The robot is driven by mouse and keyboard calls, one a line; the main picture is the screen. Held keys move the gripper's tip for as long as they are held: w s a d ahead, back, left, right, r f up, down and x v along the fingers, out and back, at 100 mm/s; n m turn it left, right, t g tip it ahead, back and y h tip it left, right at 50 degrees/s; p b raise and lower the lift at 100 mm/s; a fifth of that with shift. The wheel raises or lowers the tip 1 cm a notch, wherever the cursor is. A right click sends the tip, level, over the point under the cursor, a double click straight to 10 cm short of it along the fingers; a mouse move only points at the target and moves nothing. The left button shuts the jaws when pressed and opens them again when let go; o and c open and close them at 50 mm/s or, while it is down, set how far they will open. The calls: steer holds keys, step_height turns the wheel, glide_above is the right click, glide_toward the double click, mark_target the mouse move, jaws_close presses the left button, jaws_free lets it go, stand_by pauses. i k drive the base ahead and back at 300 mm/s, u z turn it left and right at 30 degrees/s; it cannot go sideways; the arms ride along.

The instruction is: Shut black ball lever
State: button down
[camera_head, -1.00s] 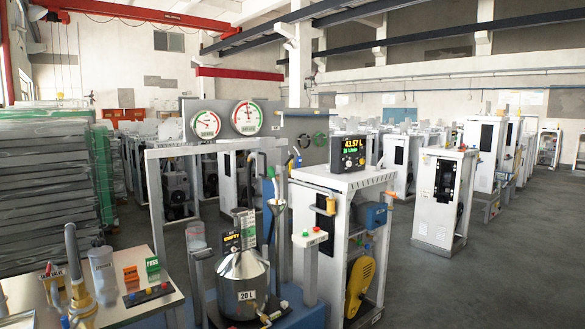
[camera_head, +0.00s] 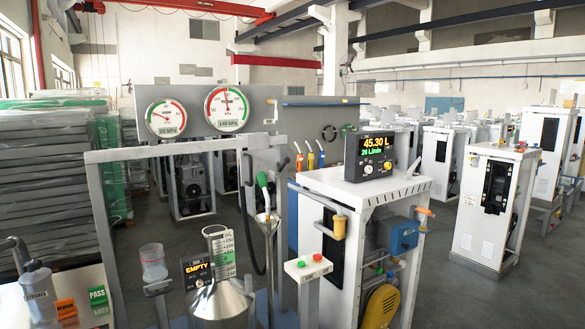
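I cannot make out a lever with a black ball in this view. The white dispenser cabinet (camera_head: 345,187) stands right of centre, with a black display box (camera_head: 369,156) on top reading 45.30 L and 26 L/min. A brass-coloured fitting (camera_head: 340,226) sits on a pipe at its front left. A nozzle with a green grip (camera_head: 263,181) stands over a metal funnel (camera_head: 268,219). A steel can (camera_head: 222,304) with a graduated glass neck is cut off by the bottom edge. A sign beside it reads EMPTY. My gripper is not in view.
A grey frame (camera_head: 97,156) carrying two round gauges stands at the left. A post with green and red buttons (camera_head: 308,267) stands before the cabinet. A table corner (camera_head: 62,279) with a bottle is at lower left. Open floor (camera_head: 450,290) lies to the right.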

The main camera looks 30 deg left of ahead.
mark_target(286, 160)
steer(key=u, duration=0.25)
steer(key=i, duration=1.2)
steer(key=u, duration=1.05)
steer(key=i, duration=0.75)
steer(key=u, duration=1.35)
steer(key=i, duration=0.5)
steer(key=u, duration=0.4)
